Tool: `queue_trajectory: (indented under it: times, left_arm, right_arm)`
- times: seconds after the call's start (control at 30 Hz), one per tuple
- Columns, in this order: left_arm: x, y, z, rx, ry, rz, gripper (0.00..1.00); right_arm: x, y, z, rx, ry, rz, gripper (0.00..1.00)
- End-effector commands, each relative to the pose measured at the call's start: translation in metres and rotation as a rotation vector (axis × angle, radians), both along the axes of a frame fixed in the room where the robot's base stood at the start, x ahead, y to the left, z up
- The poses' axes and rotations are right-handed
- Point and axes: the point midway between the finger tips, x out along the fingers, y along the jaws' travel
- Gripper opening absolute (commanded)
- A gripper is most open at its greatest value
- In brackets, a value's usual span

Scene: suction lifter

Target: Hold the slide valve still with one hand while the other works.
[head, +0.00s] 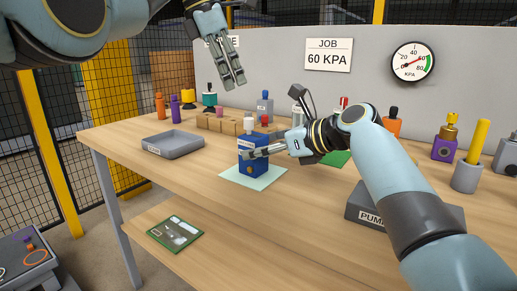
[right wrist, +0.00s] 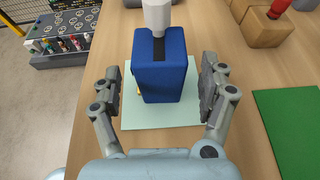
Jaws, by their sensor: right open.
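The slide valve, a blue block (head: 250,166) with a white knob on top, stands upright on a pale green mat (head: 270,180). It also shows in the right wrist view (right wrist: 165,78), where a dark slot runs along its top below the knob (right wrist: 157,14). My right gripper (right wrist: 161,70) is open, with one finger on each side of the block. Gaps show between both fingers and the block. My left gripper (head: 236,86) is raised high above the back of the table, away from the valve. Its fingers look close together, and nothing shows between them.
A grey tray (head: 173,147) lies left of the valve. Wooden blocks (head: 217,122) and several coloured fittings stand behind it. A dark pump box (head: 365,203) sits at the right front. The gauge (head: 413,62) and the 60 KPA job sign (head: 329,54) hang on the back panel.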

Motion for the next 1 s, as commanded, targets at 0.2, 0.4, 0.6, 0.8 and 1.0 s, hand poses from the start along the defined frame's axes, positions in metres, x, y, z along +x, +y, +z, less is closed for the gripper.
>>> queue_trajectory:
  times: [0.2,0.4,0.6,0.8,1.0]
  left_arm:
    - [0.0,0.0,0.0,0.0,0.0,0.0,0.38]
    - [0.0,0.0,0.0,0.0,0.0,0.0,0.38]
    - [0.0,0.0,0.0,0.0,0.0,0.0,0.38]
    - [0.0,0.0,0.0,0.0,0.0,0.0,0.38]
    - [0.0,0.0,0.0,0.0,0.0,0.0,0.38]
  right_arm:
    - [0.012,0.015,-0.008,0.0,0.0,0.0,0.77]
    - [0.014,0.017,-0.009,-0.001,-0.001,-0.001,0.77]
    - [0.014,0.017,-0.009,-0.001,-0.001,-0.001,0.66]
    - [0.014,0.016,-0.009,-0.001,-0.001,-0.001,0.4]
    - [0.014,0.016,-0.009,-0.001,-0.001,-0.001,0.14]
